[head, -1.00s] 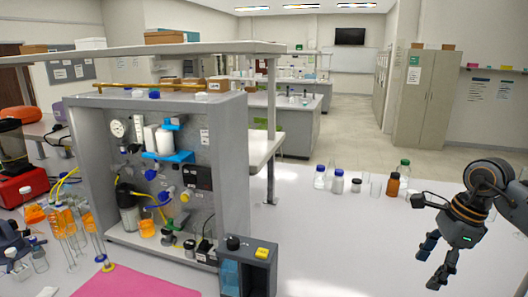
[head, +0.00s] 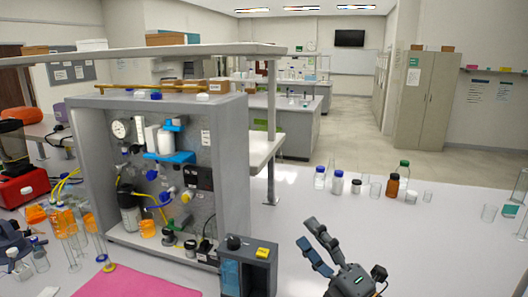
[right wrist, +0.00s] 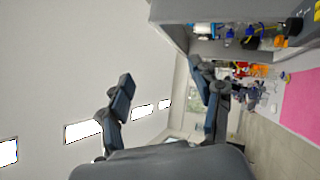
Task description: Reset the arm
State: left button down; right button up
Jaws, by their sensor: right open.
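My right gripper (head: 306,233) is at the bottom of the head view, right of centre. Its two dark fingers are apart, point up and to the left, and hold nothing. In the right wrist view the same open fingers (right wrist: 160,72) stand apart with only wall and ceiling between them. The grey membrane rig (head: 228,160) stands on the white bench to the left of the gripper, with a gauge, tubing and valves on its panel. The gripper is apart from it. My left gripper does not show.
Bottles, including a brown one (head: 392,186), and glassware line the back of the bench. A pink mat (head: 135,284) lies front left. The bench right of the gripper is mostly clear.

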jog(key=s+d+f+m+g+h, duration=0.2)
jog(key=d+f+m+h, duration=0.3)
jog(key=f+m+h, duration=0.3)
jog(key=s+d+f+m+g+h, duration=0.1)
jog(key=s+d+f+m+h, duration=0.2)
jog(key=d+f+m+h, duration=0.5)
jog(key=s+a+f+m+g+y, duration=0.1)
jog(key=s+f+m+g+y, duration=0.1)
jog(key=s+f+m+g, duration=0.75)
jog(key=s+a+f+g+y, duration=0.15)
jog(key=s+f, duration=0.55)
jog(key=s, duration=0.7)
notch_tip(320, 180, down, 40)
jog(key=s+g+b, duration=0.1)
jog(key=g+b, duration=0.1)
jog(key=b, duration=1.1)
jog(key=s+d+f+b, duration=0.1)
jog(key=s+f+b, duration=0.2)
jog(key=s+f, duration=0.2)
jog(key=s+d+f+b, duration=0.1)
jog(key=s+f+b, duration=0.2)
jog(key=s+f, duration=0.3)
jog(key=s+d+f+g+b, duration=0.1)
jog(key=s+f+b, duration=0.2)
jog(key=f, duration=1.1)
jog(key=shift+s+d+n+h, duration=0.35)
jog(key=shift+s, duration=1.05)
jog(key=shift+c, duration=0.2)
